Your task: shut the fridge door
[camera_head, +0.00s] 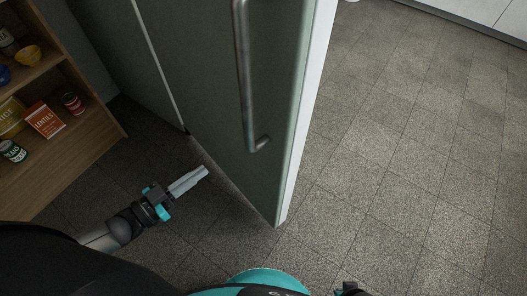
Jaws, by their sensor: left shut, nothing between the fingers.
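The fridge door (205,75) is a tall grey-green panel with a white inner edge. It stands open, swung out toward me, with its free edge at the middle of the view. A long metal handle (245,80) runs down its outer face. My left gripper (204,172) is shut and empty, low over the floor, to the left of the door's lower edge and apart from the handle. A small dark part at the bottom edge may be of my right arm; my right gripper cannot be made out. The fridge's inside is hidden behind the door.
A wooden shelf (88,128) with cans, bowls and a red lentils box (44,120) stands at the left, close to my left arm. The tiled floor (400,150) at the right is clear. A white cabinet front (480,10) is at the top right.

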